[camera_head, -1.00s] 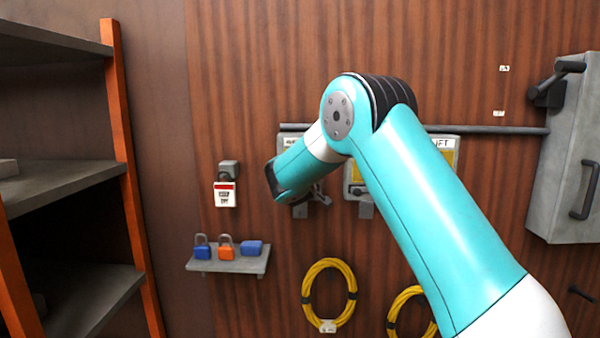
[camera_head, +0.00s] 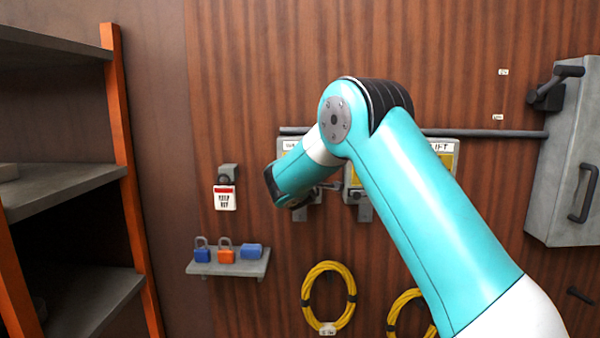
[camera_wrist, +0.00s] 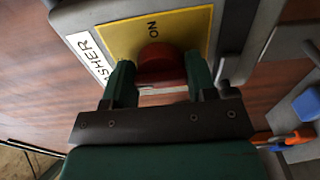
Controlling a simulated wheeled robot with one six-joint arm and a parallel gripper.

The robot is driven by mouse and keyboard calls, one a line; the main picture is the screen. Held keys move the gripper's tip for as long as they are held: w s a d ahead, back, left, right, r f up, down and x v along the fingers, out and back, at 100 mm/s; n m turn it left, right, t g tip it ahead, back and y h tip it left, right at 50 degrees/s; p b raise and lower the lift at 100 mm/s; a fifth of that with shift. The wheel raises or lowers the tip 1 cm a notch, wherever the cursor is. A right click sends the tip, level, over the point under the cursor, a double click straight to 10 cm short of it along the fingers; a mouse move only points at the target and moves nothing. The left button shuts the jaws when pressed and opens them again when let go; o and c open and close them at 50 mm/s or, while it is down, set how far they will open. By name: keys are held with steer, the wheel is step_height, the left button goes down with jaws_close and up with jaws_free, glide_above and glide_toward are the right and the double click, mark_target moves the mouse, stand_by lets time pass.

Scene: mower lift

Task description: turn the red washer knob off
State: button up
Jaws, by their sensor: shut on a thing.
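The washer box (camera_wrist: 75,20) is a grey box with a yellow plate (camera_wrist: 195,25) marked ON and a white label ending in "SHER". In the wrist view it appears rotated. The red washer knob (camera_wrist: 160,62) stands out from the plate, between the two green fingers of my gripper (camera_wrist: 158,75). My gripper is shut on the knob, one finger on each side. In the head view the box (camera_head: 288,143) is mostly behind my arm, and the knob and fingertips are hidden there. The knob's exact pointing direction is hard to read.
A second box with a LIFT label (camera_head: 440,146) is right of the washer box, partly behind my arm. A tag (camera_head: 225,198) hangs left of it, above a small shelf (camera_head: 230,267) with padlocks. A grey cabinet (camera_head: 560,170) is at right; shelving (camera_head: 70,185) at left.

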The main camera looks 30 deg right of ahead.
stand_by(0.3)
steer(key=o, duration=0.9)
steer(key=b+v, duration=0.8)
steer(key=v, duration=0.9)
steer(key=shift+s+a, duration=0.15)
steer(key=shift+a, duration=0.05)
